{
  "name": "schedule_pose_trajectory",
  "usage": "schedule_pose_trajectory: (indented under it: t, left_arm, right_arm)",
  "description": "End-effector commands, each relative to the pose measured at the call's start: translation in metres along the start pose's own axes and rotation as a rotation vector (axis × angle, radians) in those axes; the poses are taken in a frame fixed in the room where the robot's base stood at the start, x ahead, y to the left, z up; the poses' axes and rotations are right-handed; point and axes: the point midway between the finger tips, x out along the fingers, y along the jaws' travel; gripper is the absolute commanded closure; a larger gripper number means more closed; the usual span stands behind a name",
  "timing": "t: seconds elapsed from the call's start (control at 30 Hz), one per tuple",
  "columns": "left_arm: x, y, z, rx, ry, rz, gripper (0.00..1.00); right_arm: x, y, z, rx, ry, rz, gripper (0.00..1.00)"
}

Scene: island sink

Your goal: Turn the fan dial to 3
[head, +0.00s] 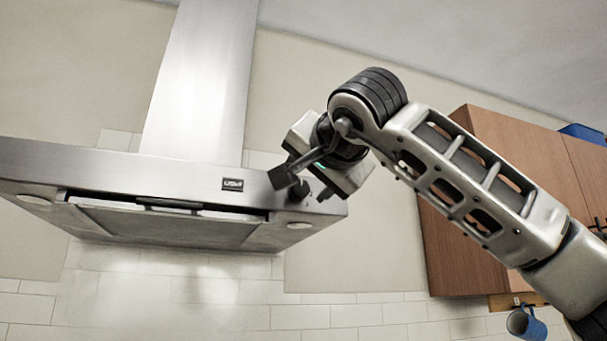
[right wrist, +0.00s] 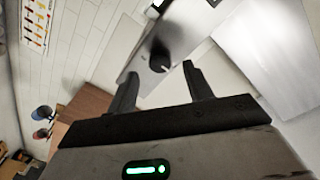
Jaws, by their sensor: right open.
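The fan dial (right wrist: 159,63) is a round black knob with a light pointer mark on the steel front of the range hood. In the head view the dial (head: 325,194) shows as a small dark knob at the hood's right end, partly covered by my gripper. My right gripper (head: 290,183) is at the hood's front near the dial. In the right wrist view its two black fingers (right wrist: 158,80) are apart with nothing between them, and the dial lies just beyond the gap between the tips. Any numbers around the dial are not readable. My left gripper is not in view.
The range hood (head: 100,170) spans the left, with a dark display (head: 232,184) left of the dial and a steel chimney (head: 200,80) above. A wooden cabinet (head: 520,160) stands at right behind my arm. A blue mug (head: 526,323) hangs below it.

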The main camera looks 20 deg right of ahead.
Motion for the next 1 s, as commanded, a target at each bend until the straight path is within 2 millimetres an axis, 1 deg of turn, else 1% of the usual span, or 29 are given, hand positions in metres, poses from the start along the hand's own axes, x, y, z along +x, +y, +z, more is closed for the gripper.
schedule_pose_trajectory:
  t: [0.03, 0.1, 0.2, 0.33, 0.57, 0.6, 0.67, 0.7, 0.73, 0.77, 1.0]
  left_arm:
    - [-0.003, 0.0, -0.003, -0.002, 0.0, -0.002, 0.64]
    - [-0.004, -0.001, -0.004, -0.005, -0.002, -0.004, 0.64]
    - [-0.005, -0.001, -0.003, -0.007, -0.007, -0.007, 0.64]
    - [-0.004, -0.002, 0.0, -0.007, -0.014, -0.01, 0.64]
    - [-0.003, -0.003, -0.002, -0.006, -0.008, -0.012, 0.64]
    - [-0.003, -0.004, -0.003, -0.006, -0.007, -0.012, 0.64]
    - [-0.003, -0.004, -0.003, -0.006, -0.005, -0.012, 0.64]
    - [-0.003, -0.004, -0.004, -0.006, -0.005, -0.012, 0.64]
    - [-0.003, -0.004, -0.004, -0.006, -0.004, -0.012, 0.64]
    - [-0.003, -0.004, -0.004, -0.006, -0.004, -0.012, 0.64]
    - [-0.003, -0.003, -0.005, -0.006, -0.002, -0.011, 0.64]
  right_arm:
    - [0.009, -0.001, -0.001, -0.001, -0.002, 0.003, 0.49]
    - [0.018, -0.001, -0.001, 0.0, -0.002, 0.002, 0.49]
    - [0.027, -0.001, -0.001, 0.001, -0.001, 0.0, 0.49]
    - [0.033, 0.0, 0.0, 0.001, 0.0, 0.0, 0.49]
    - [0.033, 0.0, 0.0, 0.0, 0.0, 0.0, 0.49]
    - [0.033, 0.0, 0.0, 0.0, 0.0, 0.0, 0.52]
    - [0.033, 0.0, 0.0, 0.0, 0.0, 0.0, 0.68]
    - [0.033, 0.0, 0.0, 0.0, 0.0, 0.0, 0.79]
    - [0.033, 0.0, 0.0, 0.0, 0.0, 0.0, 0.88]
    - [0.033, 0.0, 0.0, 0.0, 0.0, 0.0, 0.94]
    - [0.033, 0.0, 0.0, 0.01, -0.001, 0.001, 0.93]
